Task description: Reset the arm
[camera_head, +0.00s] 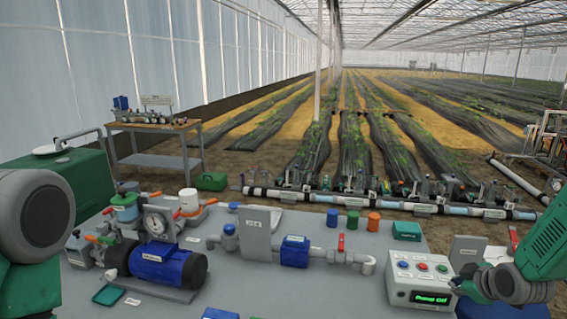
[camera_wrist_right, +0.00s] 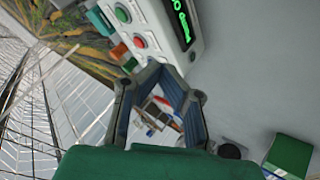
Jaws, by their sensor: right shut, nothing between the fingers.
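My right gripper (camera_head: 466,287) is at the lower right in the head view, close to the right side of the control box (camera_head: 408,294). In the right wrist view its dark fingers (camera_wrist_right: 160,72) are shut with nothing held. The box has several coloured buttons and a lit display (camera_head: 431,298) that seems to read "Pump Off". Its buttons also show in the wrist view, beyond the fingertips; contact with the box cannot be told. Part of my left arm shows at the left edge, but its gripper is out of view.
A blue pump (camera_head: 165,262) with a gauge (camera_head: 156,224) and pipework stands on the grey bench (camera_head: 330,295). A red-handled valve (camera_head: 341,245), coloured caps (camera_head: 352,219) and a teal box (camera_head: 406,231) are further right. The bench's front middle is mostly clear.

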